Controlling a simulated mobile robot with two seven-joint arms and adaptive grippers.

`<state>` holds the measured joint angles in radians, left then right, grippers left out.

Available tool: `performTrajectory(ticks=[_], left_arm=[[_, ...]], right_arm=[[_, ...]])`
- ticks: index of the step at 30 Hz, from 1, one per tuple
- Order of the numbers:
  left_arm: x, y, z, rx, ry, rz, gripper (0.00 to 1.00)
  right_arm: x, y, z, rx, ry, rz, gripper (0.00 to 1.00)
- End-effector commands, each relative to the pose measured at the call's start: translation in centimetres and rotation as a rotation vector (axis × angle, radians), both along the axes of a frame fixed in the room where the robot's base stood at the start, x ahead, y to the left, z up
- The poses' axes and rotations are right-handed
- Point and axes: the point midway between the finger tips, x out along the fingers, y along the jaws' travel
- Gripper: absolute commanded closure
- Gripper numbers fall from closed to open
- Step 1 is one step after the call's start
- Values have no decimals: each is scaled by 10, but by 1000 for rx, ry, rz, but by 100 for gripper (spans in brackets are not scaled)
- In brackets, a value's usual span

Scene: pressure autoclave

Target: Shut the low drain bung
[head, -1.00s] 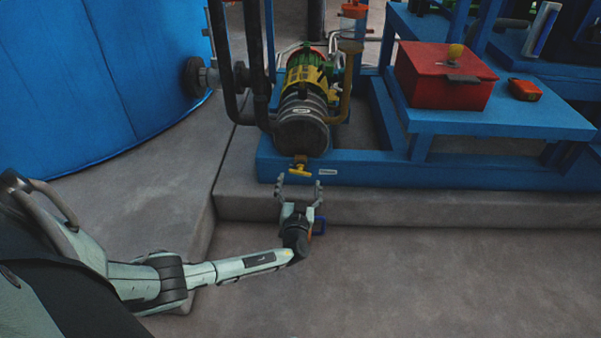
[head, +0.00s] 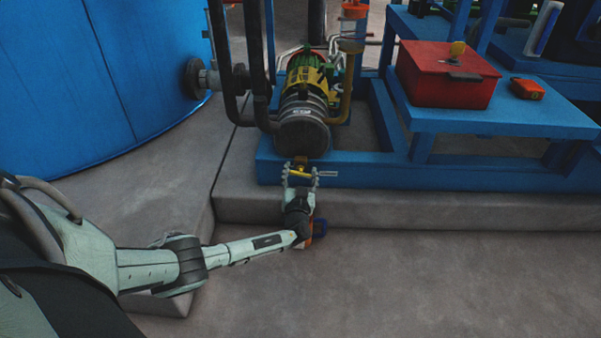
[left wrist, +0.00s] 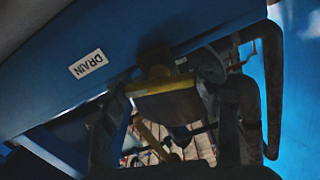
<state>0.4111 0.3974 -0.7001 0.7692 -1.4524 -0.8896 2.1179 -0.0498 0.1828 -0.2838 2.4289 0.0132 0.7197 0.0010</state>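The drain bung (head: 299,172) is a small yellow T-handle low on the front of the blue skid, below the round pump end. My left gripper (head: 300,174) is in front of it, with one finger on each side of the handle. In the left wrist view the yellow handle (left wrist: 165,105) lies crosswise between the two dark fingers (left wrist: 168,100), which appear to touch its ends. The bung's stem is partly hidden in shadow. A white DRAIN label (left wrist: 88,64) is beside it on the blue beam. My right gripper is not in view.
The blue skid (head: 400,172) stands on a concrete plinth (head: 420,208). The pump (head: 303,110) and dark pipes rise above the bung. A red box (head: 445,78) and an orange device (head: 527,89) sit on the right shelf. A blue tank (head: 90,80) is at left.

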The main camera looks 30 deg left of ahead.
Motion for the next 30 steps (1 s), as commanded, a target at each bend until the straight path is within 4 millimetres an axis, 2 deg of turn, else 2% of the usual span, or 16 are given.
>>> performTrajectory(ticks=[1,3,4,14,30], left_arm=[[0,0,0,0,0,0,58],[0,0,0,0,0,0,67],[0,0,0,0,0,0,68],[0,0,0,51,31,0,68],[0,-1,-1,425,262,0,68]], right_arm=[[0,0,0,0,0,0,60],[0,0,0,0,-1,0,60],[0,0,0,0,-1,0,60],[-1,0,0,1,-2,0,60],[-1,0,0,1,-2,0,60]])
